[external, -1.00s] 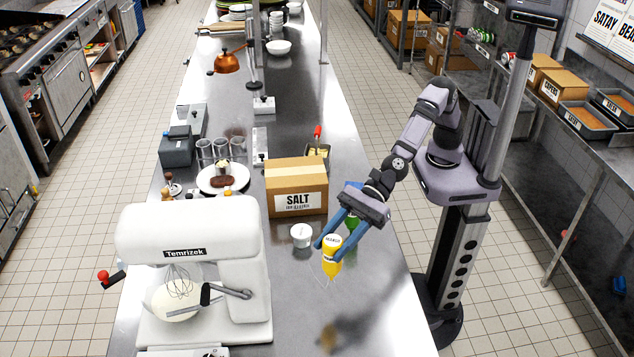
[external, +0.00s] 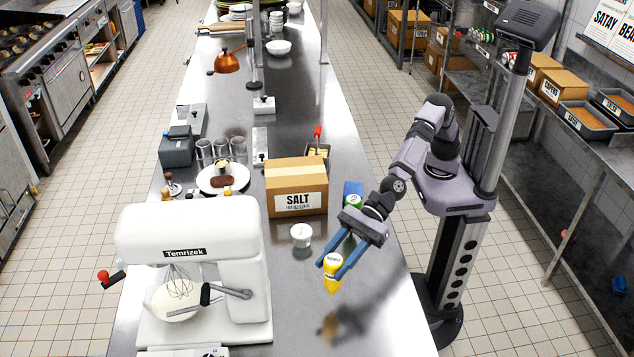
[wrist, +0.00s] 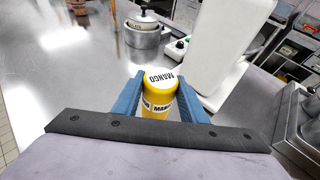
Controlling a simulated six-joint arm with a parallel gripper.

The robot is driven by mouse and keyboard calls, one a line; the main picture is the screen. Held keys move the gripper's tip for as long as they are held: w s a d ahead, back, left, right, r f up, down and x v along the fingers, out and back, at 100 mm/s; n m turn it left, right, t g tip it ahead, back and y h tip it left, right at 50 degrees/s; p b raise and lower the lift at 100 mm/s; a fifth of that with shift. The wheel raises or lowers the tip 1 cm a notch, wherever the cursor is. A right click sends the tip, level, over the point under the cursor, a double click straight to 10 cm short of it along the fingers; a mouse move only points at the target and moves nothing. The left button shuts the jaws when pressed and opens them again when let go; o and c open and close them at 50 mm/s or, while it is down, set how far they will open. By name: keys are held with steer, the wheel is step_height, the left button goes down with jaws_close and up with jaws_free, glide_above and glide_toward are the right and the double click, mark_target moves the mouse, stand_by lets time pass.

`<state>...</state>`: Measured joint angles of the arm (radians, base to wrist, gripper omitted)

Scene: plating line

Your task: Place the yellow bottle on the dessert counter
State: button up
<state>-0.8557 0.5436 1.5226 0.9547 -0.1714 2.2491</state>
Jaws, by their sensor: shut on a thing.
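The yellow bottle (external: 333,274) is labelled MANGO and hangs above the steel counter (external: 300,336), with its narrow end pointing down. My gripper (external: 330,264) is shut on the bottle, one blue finger on each side. In the wrist view the bottle (wrist: 159,92) sits between the blue fingers (wrist: 159,98). A dark reflection or shadow shows on the counter below the bottle. No label in view names a dessert counter.
A white mixer (external: 195,260) stands left of the bottle. The counter's front right is clear.

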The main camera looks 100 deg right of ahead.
steer(key=shift+f+b, duration=1.15)
steer(key=shift+f, duration=0.75)
steer(key=o, duration=0.7)
steer(key=shift+o, duration=0.2)
steer(key=b+v, duration=0.1)
steer(key=v, duration=1.1)
